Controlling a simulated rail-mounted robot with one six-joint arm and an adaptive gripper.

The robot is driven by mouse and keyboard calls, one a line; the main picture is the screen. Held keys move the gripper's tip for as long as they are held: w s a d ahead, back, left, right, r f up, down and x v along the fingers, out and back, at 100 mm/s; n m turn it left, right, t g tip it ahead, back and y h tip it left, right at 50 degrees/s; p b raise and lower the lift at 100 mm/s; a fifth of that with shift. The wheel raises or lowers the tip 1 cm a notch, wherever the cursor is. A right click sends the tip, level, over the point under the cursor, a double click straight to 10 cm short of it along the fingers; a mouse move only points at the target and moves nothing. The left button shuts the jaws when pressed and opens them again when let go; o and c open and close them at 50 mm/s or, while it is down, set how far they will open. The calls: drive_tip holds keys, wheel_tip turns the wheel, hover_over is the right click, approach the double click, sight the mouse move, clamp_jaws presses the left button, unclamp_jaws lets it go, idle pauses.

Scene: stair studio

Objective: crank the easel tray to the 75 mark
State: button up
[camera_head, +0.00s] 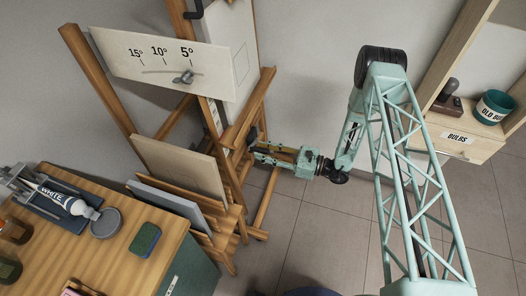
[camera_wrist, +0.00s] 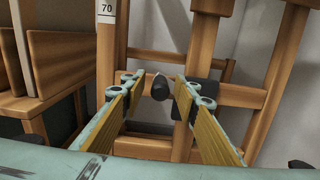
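The wooden easel (camera_head: 265,95) stands left of my arm in the head view. A white scale strip (camera_wrist: 108,12) on its post reads 70 in the wrist view; the strip (camera_head: 213,115) is too small to read in the head view. A dark round knob (camera_wrist: 160,88), seemingly the crank's handle, shows between my fingertips in the wrist view. A dark block (camera_wrist: 204,95) is behind the right finger. My gripper (camera_wrist: 160,79) is open, with gaps on both sides of the knob. In the head view my gripper (camera_head: 256,149) reaches the easel's lower frame.
A tilted panel (camera_head: 120,58) marked 15°, 10°, 5° with a metal knob is on the easel. Boards (camera_head: 178,165) lean in a wooden rack beside it. A table (camera_head: 85,255) with a paint tube is at lower left. A bulbs drawer unit (camera_head: 464,128) is at right.

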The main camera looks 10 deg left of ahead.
clamp_jaws()
drive_tip(key=shift+d+f, duration=0.1)
idle(0.4)
